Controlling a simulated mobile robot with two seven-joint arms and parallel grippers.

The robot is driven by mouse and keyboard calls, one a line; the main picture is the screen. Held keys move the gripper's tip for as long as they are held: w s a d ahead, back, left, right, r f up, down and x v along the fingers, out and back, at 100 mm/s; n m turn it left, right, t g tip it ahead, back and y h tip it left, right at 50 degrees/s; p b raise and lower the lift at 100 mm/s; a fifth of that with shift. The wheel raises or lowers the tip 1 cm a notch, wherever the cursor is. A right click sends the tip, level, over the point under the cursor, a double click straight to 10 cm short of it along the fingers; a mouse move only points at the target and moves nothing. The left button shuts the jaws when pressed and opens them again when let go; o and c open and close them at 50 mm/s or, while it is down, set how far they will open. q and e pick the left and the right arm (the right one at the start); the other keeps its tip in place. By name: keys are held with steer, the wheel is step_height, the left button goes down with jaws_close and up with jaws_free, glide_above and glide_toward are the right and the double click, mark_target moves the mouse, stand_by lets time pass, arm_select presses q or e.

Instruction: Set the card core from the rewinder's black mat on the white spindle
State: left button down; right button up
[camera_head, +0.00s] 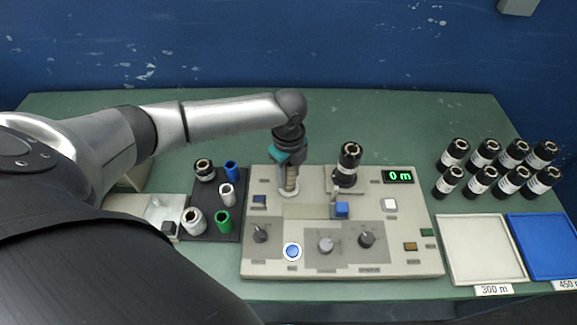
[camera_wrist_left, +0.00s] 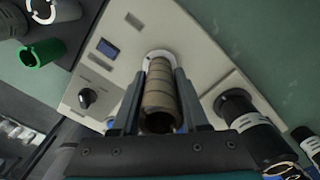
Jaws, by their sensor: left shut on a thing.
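The brown card core (camera_head: 291,180) is upright between the fingers of my left gripper (camera_head: 290,172), over the left part of the beige rewinder. In the left wrist view the core (camera_wrist_left: 159,98) shows its open upper end towards the camera, with a finger on each side. The white spindle's round flange (camera_head: 289,192) shows at the core's lower end; it also shows in the wrist view (camera_wrist_left: 158,53). The spindle's post is hidden, and I cannot tell whether the core rests on the flange. The black mat (camera_head: 205,229) lies left of the rewinder. My right gripper is not in view.
The mat holds blue (camera_head: 231,170), white (camera_head: 227,194) and green (camera_head: 223,221) cores and grey rolls. A black roll (camera_head: 349,160) stands on the rewinder (camera_head: 290,262) right of my gripper. Several black rolls, a white tray (camera_head: 472,276) and a blue tray (camera_head: 545,268) are at right.

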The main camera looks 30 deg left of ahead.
arm_select(q)
steer(key=shift+c, duration=1.7)
jaws_free()
steer(key=shift+o, duration=0.3)
steer(key=shift+o, duration=1.4)
step_height(320, 180, up, 8)
steer(key=p, duration=0.9)
